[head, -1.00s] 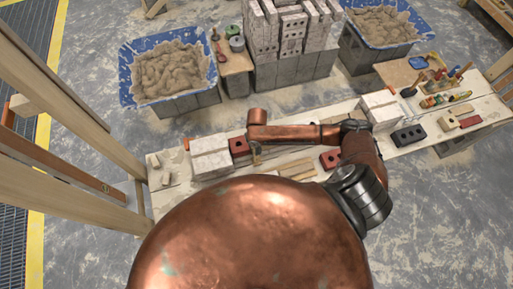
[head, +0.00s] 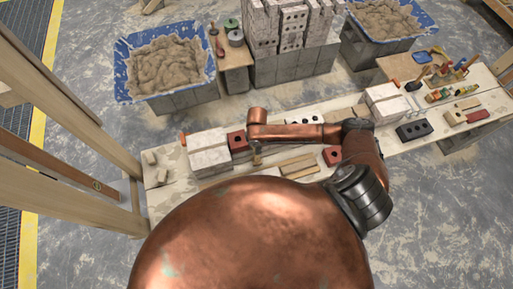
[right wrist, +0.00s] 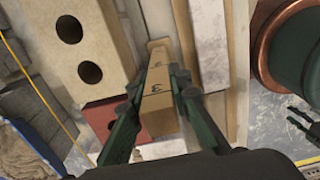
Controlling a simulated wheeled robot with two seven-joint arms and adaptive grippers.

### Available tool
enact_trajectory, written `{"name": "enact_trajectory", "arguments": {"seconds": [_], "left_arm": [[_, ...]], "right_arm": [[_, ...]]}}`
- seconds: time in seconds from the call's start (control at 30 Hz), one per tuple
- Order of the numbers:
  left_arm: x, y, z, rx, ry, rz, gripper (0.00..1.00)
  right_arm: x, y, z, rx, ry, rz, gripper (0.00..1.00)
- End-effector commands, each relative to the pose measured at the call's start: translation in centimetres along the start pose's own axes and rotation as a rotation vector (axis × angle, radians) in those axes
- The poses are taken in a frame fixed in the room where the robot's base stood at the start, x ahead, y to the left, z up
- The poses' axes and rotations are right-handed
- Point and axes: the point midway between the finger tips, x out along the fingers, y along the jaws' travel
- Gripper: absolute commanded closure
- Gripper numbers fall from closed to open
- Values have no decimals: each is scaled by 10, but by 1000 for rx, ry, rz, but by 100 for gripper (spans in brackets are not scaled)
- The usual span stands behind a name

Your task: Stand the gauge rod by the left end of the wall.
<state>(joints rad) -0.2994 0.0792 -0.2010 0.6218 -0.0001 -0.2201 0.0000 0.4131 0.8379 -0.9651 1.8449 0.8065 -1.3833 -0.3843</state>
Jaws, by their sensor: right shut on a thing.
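The rod's lower end is hard to make out. The wall's left end seems to be the pale blocks (head: 208,155) beside that brick. My left gripper (right wrist: 301,120) shows small at the wrist view's right edge, prongs apart.
A cream brick with holes (right wrist: 82,45) lies close beside the rod in the wrist view. More pale blocks (head: 384,103) and a dark holed brick (head: 414,131) stand at the bench's right. Timber posts (head: 60,150) rise at the left. Mortar tubs (head: 165,62) stand behind the bench.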

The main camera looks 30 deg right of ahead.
Motion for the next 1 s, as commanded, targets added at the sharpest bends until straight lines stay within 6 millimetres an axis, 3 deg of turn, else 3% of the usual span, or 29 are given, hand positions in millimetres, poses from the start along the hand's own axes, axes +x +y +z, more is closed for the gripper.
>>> {"name": "enact_trajectory", "arguments": {"seconds": [0.77, 0.8, 1.0], "left_arm": [[2, 0, 2, -1, -2, -1, 60], [2, 0, 2, -1, -2, -1, 60], [2, -1, 2, -1, -3, -1, 60]], "right_arm": [[8, 0, 0, 0, 1, 0, 100], [8, 0, 0, 0, 1, 0, 81], [8, 0, 0, 0, 0, 0, 67]]}}
